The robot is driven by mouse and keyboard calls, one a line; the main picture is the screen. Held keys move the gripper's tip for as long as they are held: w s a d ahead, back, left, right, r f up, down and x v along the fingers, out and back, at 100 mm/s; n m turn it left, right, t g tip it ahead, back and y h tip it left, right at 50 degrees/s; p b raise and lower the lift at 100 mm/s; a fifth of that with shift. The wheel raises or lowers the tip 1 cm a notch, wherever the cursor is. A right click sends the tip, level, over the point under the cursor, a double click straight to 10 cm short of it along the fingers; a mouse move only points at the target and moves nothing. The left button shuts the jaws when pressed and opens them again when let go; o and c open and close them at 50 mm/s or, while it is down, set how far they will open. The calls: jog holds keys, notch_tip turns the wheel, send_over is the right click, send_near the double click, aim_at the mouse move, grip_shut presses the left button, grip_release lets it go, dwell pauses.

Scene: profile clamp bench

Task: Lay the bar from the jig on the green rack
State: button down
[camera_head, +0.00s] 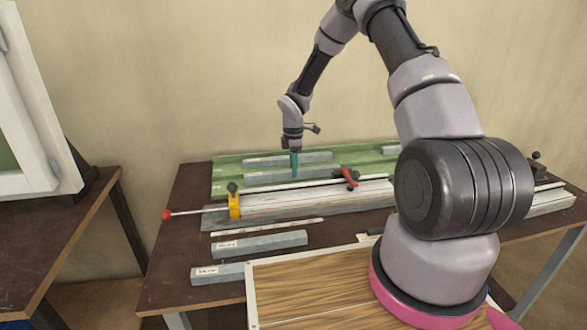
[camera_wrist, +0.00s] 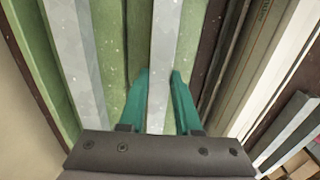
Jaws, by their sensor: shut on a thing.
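My gripper (camera_head: 295,172) has teal fingers and reaches down at the green rack (camera_head: 225,178) at the back of the bench. It is shut on a grey bar (camera_head: 265,177), whose long axis runs along the rack. In the wrist view the bar (camera_wrist: 166,50) passes between the two fingers (camera_wrist: 162,95), over the green rack (camera_wrist: 115,40). The bar looks to lie on or very close to the rack; a small gap cannot be ruled out. The jig (camera_head: 290,204) is a long pale profile in front of the rack, with a yellow clamp (camera_head: 234,203) and a red clamp (camera_head: 349,177).
Another grey bar (camera_head: 262,161) lies on the rack behind the held one. Two labelled grey bars (camera_head: 270,243) (camera_head: 218,273) lie on the brown bench (camera_head: 165,240) in front, near a thin flat strip (camera_head: 275,226). A red-knobbed lever (camera_head: 168,214) sticks out left of the jig.

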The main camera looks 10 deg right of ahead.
jog(key=c, duration=0.6)
grip_release()
jog(key=shift+f, duration=0.1)
jog(key=s+d+r+m+t, duration=0.1)
jog(key=s+r+m, duration=0.1)
jog(key=r, duration=1)
jog(key=s+d+r+m, duration=0.1)
jog(key=s+r+m, duration=0.1)
jog(key=r, duration=0.9)
jog(key=s+d+r+m+t, duration=0.2)
jog(key=s+r+m, duration=0.5)
jog(key=s+r, duration=0.35)
jog(key=s+r+m+t, duration=0.1)
jog(key=s+r+m, duration=0.1)
jog(key=s, duration=0.4)
jog(key=s+d+r+m+t+y, duration=0.1)
jog(key=s+r+m, duration=0.2)
jog(key=s+m, duration=0.2)
jog(key=s+r+m+t+y, duration=0.1)
jog(key=s+r+m+t, duration=0.1)
jog(key=s, duration=0.5)
jog(key=shift+s+d+r+m, duration=0.4)
jog(key=shift+r+m, duration=0.35)
jog(key=shift+m, duration=0.35)
jog(key=shift+w, duration=0.1)
